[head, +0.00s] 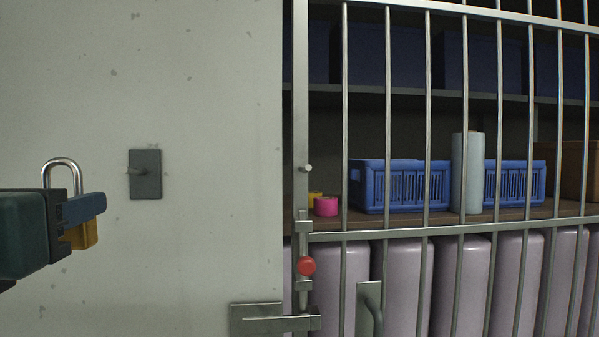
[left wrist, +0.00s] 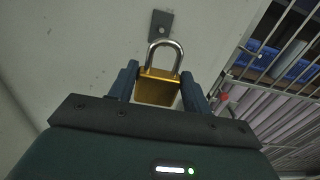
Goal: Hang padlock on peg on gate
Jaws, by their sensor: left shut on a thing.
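The padlock (head: 90,237) has a brass body and a closed steel shackle. My left gripper (head: 84,211) is shut on its body, with the shackle upright above the fingers, at the left of the head view. In the left wrist view the padlock (left wrist: 157,90) sits between the two fingers. The barred gate (head: 464,120) fills the right of the head view. A short pale peg (head: 306,168) sticks out from its left post, right of and apart from the padlock. My right gripper is in neither view.
A dark wall plate (head: 145,174) with a small stub is on the pale wall between padlock and gate. A sliding bolt with a red knob (head: 307,266) and a latch bracket (head: 262,319) are below the peg. Blue crates (head: 370,187) stand behind the bars.

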